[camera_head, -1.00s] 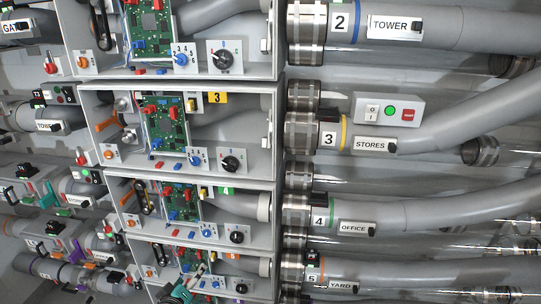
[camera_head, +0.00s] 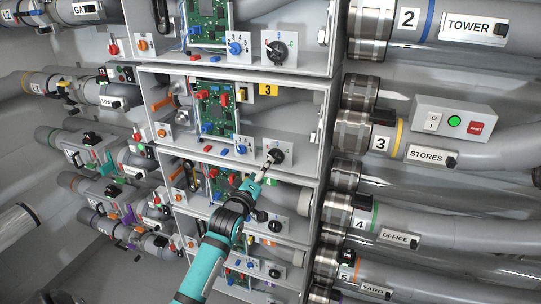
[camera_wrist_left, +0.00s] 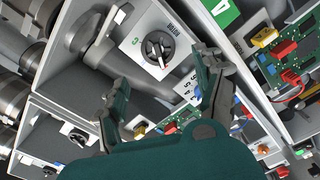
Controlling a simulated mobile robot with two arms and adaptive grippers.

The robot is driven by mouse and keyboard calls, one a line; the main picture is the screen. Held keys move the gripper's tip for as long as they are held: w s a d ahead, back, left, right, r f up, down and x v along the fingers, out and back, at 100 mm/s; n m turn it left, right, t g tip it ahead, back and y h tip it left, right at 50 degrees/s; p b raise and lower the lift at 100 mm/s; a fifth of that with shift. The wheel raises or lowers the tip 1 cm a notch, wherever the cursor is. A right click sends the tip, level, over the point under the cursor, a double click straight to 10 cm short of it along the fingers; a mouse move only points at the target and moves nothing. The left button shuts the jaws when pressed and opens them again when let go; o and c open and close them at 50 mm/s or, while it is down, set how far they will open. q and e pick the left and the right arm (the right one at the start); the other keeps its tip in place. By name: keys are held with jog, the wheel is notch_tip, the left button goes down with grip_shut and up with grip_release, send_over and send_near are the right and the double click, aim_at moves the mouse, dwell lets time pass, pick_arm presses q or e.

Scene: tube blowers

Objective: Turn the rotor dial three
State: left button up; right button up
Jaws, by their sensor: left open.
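The rotor dial three is a black round knob (camera_head: 276,156) with a pale pointer, on a white plate in the open grey box marked 3 (camera_head: 268,90). In the left wrist view the dial (camera_wrist_left: 157,52) is upside down, its pointer roughly vertical in the picture. My left gripper (camera_head: 262,173) reaches up from below to just in front of this dial. In the left wrist view the gripper (camera_wrist_left: 160,85) is open, with its fingers spread to either side below the dial and nothing between them. I see no contact with the knob. My right gripper is not in view.
Similar boxes with dials stand above and below, including one with a black dial (camera_head: 281,53). Box three also holds a green circuit board (camera_head: 215,109) and a small blue knob (camera_head: 242,147). Grey pipes (camera_head: 460,150) and a button box (camera_head: 452,121) lie right.

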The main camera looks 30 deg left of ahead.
aim_at(275, 157)
pick_arm(q)
jog(key=p+x, duration=0.1)
jog(key=x, duration=0.5)
jog(key=shift+w+p, duration=0.3)
jog(key=shift+w, duration=0.05)
jog(key=shift+s+a, duration=0.1)
jog(key=shift+a, duration=0.05)
jog(key=shift+r, duration=0.1)
grip_shut()
